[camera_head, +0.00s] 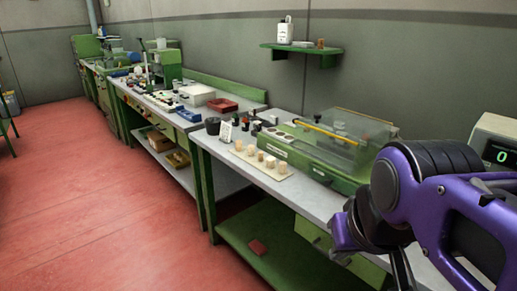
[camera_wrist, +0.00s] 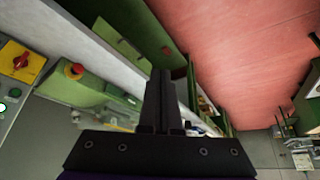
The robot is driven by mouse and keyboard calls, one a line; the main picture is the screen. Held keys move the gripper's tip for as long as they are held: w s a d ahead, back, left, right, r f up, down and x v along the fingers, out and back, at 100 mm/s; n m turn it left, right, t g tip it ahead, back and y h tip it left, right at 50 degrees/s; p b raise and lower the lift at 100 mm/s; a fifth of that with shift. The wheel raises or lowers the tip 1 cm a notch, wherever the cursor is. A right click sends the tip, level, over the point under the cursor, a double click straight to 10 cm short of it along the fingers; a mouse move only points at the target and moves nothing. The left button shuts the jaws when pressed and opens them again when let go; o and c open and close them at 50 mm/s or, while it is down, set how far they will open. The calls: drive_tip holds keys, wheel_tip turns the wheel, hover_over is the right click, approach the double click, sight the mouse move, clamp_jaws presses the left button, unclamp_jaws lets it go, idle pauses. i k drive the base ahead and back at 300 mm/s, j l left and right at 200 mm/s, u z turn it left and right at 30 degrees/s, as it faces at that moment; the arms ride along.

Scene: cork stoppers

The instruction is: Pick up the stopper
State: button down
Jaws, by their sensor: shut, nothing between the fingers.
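Several pale cork stoppers (camera_head: 260,156) stand on a light board (camera_head: 276,174) near the left front of the nearest workbench in the head view. I cannot tell which one is the task's stopper. My arm fills the lower right of the head view, and the fingers are not clear there. In the wrist view my gripper (camera_wrist: 161,75) shows two dark fingers pressed together with nothing between them. It is apart from the stoppers, and no stopper is clear in the wrist view.
A green machine with a clear cover (camera_head: 345,135) stands behind the stoppers. A dark cup (camera_head: 213,126) and a small white sign (camera_head: 226,132) are to their left. A display unit (camera_head: 496,145) stands at the right. Red floor (camera_head: 90,200) lies open at the left.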

sight(282, 164)
drive_tip(key=i+j+u, duration=0.2)
drive_tip(key=i+j, duration=0.5)
drive_tip(key=i, duration=0.1)
